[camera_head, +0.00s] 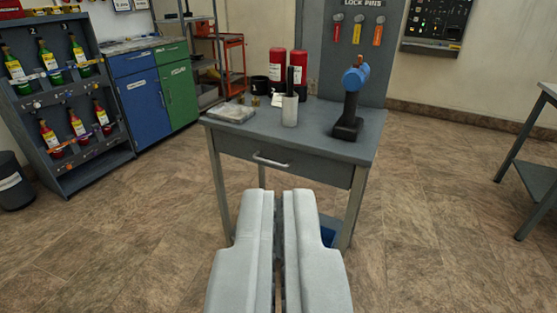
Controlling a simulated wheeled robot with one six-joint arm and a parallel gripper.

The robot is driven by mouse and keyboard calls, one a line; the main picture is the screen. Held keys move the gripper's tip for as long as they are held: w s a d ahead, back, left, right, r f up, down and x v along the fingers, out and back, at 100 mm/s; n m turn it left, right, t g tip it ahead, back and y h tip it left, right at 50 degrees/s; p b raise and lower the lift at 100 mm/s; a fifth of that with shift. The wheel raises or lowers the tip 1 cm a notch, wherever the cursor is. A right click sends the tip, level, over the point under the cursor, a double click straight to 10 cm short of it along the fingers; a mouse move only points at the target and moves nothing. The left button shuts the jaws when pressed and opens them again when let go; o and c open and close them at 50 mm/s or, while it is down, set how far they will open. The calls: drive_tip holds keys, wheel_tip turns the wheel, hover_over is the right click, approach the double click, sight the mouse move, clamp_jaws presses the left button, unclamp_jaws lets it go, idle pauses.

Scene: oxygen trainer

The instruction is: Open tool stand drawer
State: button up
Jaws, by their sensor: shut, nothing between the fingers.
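The tool stand (222,136) is a grey metal table with one wide drawer (315,171) under its top. The drawer front is flush with the stand, so the drawer looks shut. A light bar handle (271,160) sits on the drawer front, left of its middle. My gripper (279,193) is in the lower middle of the view, pointing at the stand. Its two pale fingers are shut with only a thin gap and hold nothing. The fingertips appear just below the handle in the picture and apart from it. The gripper covers part of the space beneath the drawer.
On the stand are a blue-and-black cordless tool (349,110), red cylinders (298,72), a pale cup (290,110) and a clear packet (232,113). A bottle rack (68,170) stands left, another table (540,172) right. The tiled floor around the stand is clear.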

sight(273, 163)
drive_tip(key=o, duration=0.3)
drive_tip(key=shift+w, duration=0.1)
drive_tip(key=shift+o, duration=1.1)
drive_tip(key=w+f+n, duration=0.2)
drive_tip(key=w+n, duration=0.1)
drive_tip(key=w, duration=0.5)
drive_tip(key=w+d+f+n, duration=0.1)
drive_tip(key=w+n, duration=0.1)
drive_tip(key=w, duration=0.6)
drive_tip(key=shift+w+d+f+n+t, duration=0.25)
drive_tip(key=shift+d+f+n+t, duration=0.05)
drive_tip(key=shift+f+n, duration=0.1)
drive_tip(key=w+d+f+n+y, duration=0.25)
drive_tip(key=w+f+n, duration=0.95)
drive_tip(key=w+f, duration=1)
drive_tip(key=w+f+n+y, duration=0.2)
drive_tip(key=w+f+n, duration=0.1)
drive_tip(key=f, duration=0.4)
drive_tip(key=w+f+n+y, duration=0.2)
drive_tip(key=f, duration=0.5)
drive_tip(key=shift+t, duration=0.3)
drive_tip(key=x, duration=1.7)
drive_tip(key=shift+w+a+f, duration=0.15)
drive_tip(key=shift+a+f, duration=0.05)
drive_tip(key=shift+f, duration=0.15)
clamp_jaws()
